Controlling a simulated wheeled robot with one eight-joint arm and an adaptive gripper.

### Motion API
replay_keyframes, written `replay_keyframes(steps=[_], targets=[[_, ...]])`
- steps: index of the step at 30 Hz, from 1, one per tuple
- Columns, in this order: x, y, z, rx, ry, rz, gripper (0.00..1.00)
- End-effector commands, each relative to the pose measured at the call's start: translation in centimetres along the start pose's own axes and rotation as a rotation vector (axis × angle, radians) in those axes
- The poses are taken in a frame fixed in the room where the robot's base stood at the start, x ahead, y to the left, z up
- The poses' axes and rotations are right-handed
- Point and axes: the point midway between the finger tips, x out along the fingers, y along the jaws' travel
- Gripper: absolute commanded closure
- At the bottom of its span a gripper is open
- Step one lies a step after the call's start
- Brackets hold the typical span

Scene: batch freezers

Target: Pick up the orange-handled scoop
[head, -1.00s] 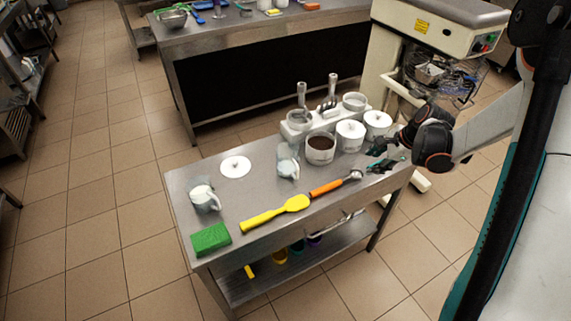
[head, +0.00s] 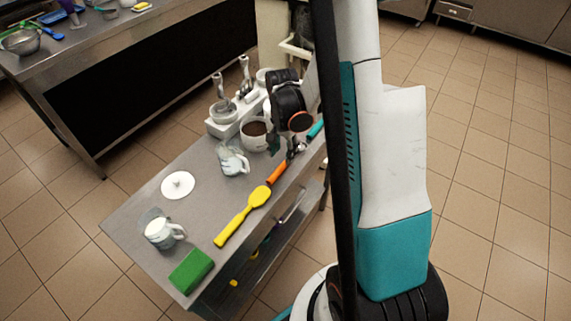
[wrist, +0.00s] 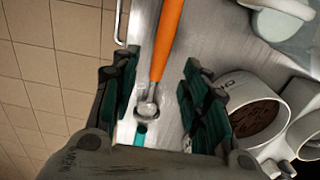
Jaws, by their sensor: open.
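The orange-handled scoop (head: 276,174) lies on the steel table beyond the head of the yellow spatula. In the wrist view its orange handle (wrist: 168,42) runs from the top edge down to a small metal end (wrist: 147,108). My gripper (head: 283,147) is low over the table at the scoop's metal end. In the wrist view my gripper (wrist: 160,95) is open, with one dark green finger on each side of the scoop and gaps between. I cannot tell its exact height above the table.
A yellow spatula (head: 243,215), green sponge (head: 191,271), white lid (head: 178,185) and two clear jugs (head: 164,233) (head: 232,160) share the table. A tub of dark brown contents (wrist: 257,117) stands right of my gripper in the wrist view. A teal-handled tool (wrist: 141,134) lies close by.

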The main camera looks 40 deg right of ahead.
Motion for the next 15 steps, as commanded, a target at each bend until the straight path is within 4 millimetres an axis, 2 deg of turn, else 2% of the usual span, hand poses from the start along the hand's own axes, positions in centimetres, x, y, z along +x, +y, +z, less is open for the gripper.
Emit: replay_keyframes(steps=[1,8,15], targets=[[0.6,0.0,0.0,0.0,0.0,0.0,0.58],[1.7,-0.1,0.2,0.0,0.0,-0.001,0.58],[4.9,-0.2,0.9,0.0,0.0,-0.001,0.58]])
